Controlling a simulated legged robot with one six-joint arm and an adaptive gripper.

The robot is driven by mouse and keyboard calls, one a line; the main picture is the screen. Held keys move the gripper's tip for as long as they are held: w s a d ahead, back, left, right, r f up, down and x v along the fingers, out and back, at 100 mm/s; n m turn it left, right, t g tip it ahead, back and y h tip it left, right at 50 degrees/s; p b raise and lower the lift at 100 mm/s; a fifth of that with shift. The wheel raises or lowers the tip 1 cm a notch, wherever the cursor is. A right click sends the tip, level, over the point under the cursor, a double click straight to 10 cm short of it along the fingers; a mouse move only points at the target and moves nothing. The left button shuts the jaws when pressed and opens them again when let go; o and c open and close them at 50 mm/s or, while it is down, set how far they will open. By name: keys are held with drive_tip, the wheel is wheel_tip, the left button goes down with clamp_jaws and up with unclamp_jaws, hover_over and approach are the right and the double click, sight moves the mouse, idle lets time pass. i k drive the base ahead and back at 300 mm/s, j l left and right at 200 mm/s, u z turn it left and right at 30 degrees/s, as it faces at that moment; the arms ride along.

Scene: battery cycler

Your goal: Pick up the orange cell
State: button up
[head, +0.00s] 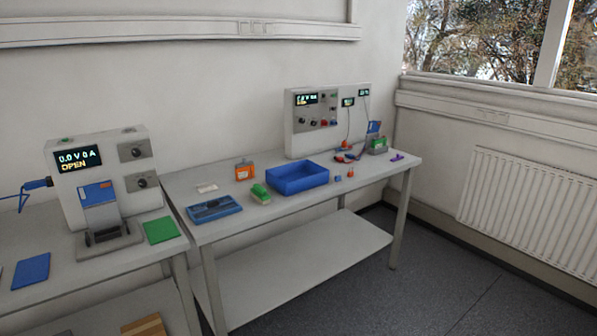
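An orange-faced block (244,173), which looks like the orange cell, stands upright near the back of the right-hand table (222,230). It is left of the blue bin and behind a flat blue tray. A much smaller orange piece (351,173) lies right of the bin; it is too small to tell what it is. My gripper and arm are not in view, so nothing is seen touching either one.
The blue open bin (300,187) and a green block (260,193) stand close by. A blue tray (215,210) lies at the front left. A grey instrument panel (322,123) stands behind. A tester (103,165) reading "OPEN" is on the left bench. Floor (440,280) is clear at right.

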sight(246, 173)
drive_tip(key=i, duration=0.6)
drive_tip(key=i+l+u, duration=0.15)
drive_tip(key=i, duration=1.1)
drive_tip(key=i+u, duration=0.7)
drive_tip(key=i, duration=0.2)
drive_tip(key=i+l+u, duration=0.2)
drive_tip(key=i+u, duration=0.2)
